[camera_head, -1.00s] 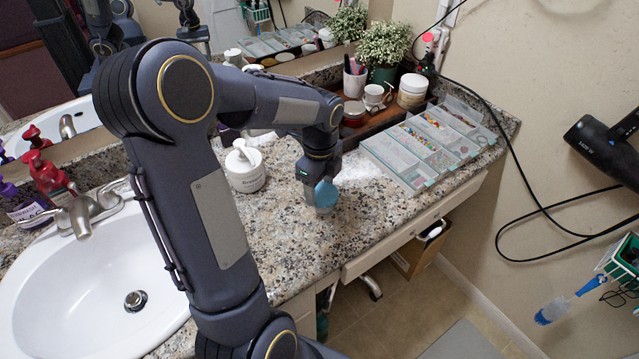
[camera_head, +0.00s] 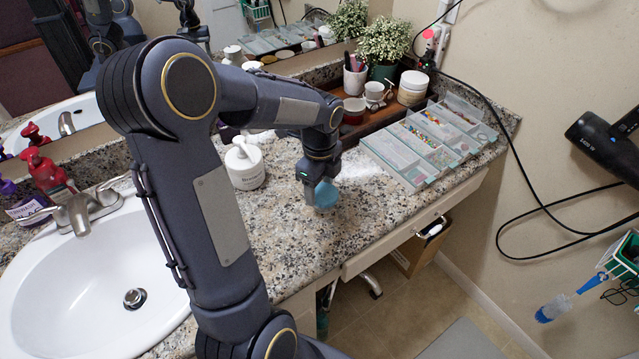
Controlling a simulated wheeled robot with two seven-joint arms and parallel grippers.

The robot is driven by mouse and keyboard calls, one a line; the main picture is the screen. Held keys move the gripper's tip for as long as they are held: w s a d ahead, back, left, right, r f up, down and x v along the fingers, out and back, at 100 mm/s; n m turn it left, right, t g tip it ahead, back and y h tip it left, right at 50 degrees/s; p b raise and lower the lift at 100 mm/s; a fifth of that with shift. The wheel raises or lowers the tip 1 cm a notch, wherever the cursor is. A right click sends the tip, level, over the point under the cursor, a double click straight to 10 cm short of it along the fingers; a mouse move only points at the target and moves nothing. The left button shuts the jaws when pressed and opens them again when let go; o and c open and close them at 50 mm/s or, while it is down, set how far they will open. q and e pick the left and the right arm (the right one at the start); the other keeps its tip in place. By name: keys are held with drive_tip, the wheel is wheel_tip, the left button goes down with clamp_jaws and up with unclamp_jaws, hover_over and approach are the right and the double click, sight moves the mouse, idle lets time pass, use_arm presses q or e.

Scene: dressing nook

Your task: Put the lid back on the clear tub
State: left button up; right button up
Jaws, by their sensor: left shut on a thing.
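My left gripper (camera_head: 315,196) is low over the granite counter, right of the white pump bottle. It is shut on a round teal-blue lid (camera_head: 327,194), which is tilted so its flat face shows. The fingers are small and partly hidden by the lid. I cannot make out a separate clear tub; if it is near the gripper, the lid and my arm hide it. My right gripper is not in view.
A clear compartment organizer (camera_head: 428,143) with beads lies right of the gripper. A white pump bottle (camera_head: 245,166) stands left. Jars and a plant (camera_head: 383,45) are on the wooden tray behind. The sink (camera_head: 80,275) is at left. Bare counter (camera_head: 290,235) lies in front.

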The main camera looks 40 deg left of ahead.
use_arm(q)
drive_tip(key=shift+f, duration=0.2)
idle(0.5)
drive_tip(key=o, duration=1.4)
wheel_tip(320, 180, up, 5)
drive_tip(key=p, duration=0.4)
drive_tip(key=shift+f, duration=0.15)
drive_tip(key=shift+f, duration=0.1)
drive_tip(key=shift+c, duration=0.4)
drive_tip(key=c, duration=1.5)
drive_tip(key=shift+o, duration=0.2)
